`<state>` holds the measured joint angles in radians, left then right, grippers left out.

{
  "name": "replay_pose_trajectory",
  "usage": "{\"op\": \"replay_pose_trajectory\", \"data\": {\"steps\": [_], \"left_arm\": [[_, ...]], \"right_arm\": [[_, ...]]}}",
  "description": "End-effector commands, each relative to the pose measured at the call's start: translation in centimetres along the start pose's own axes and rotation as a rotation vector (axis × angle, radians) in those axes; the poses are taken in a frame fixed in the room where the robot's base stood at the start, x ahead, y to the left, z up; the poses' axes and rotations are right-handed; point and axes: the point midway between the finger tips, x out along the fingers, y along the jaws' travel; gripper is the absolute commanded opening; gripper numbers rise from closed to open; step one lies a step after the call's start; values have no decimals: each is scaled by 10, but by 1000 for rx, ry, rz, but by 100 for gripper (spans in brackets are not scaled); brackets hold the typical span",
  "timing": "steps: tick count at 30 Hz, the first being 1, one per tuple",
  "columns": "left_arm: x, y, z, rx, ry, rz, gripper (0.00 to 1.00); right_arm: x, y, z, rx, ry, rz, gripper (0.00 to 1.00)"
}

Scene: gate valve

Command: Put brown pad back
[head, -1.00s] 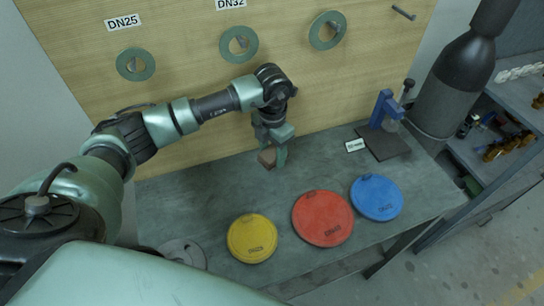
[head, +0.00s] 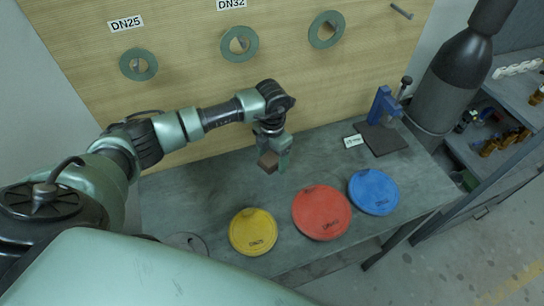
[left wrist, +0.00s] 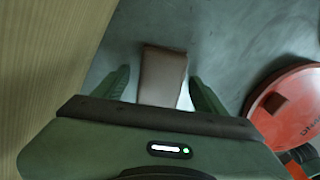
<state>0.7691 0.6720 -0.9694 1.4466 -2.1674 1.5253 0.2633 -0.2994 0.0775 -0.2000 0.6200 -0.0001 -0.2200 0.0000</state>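The brown pad (head: 268,162) is a small brown block at my left gripper's fingertips, above or near the back part of the grey table; I cannot tell whether it touches the table. My left gripper (head: 277,157) points down, one finger on each side of the pad. In the left wrist view the pad (left wrist: 162,75) lies between the two green fingers of that gripper (left wrist: 161,75), and its near end is hidden by the gripper body. My right gripper is not in view.
Yellow (head: 253,232), red (head: 321,212) and blue (head: 374,192) discs lie on the grey table (head: 195,210) toward the front and right. A blue stand (head: 381,106) on a dark base is at the back right. A wooden board (head: 185,90) with green rings rises behind.

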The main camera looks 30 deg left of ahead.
Motion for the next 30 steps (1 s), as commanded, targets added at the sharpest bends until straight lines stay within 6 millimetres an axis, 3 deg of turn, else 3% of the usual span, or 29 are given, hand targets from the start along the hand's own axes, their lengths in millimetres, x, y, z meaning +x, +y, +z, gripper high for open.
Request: {"op": "replay_pose_trajectory", "data": {"steps": [9,21,30], "left_arm": [[-6,0,1,0,-2,0,72],[-68,0,1,0,-4,1,72],[-79,0,0,0,0,0,72]], "right_arm": [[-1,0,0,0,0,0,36],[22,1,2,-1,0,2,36],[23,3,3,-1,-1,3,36]]}}
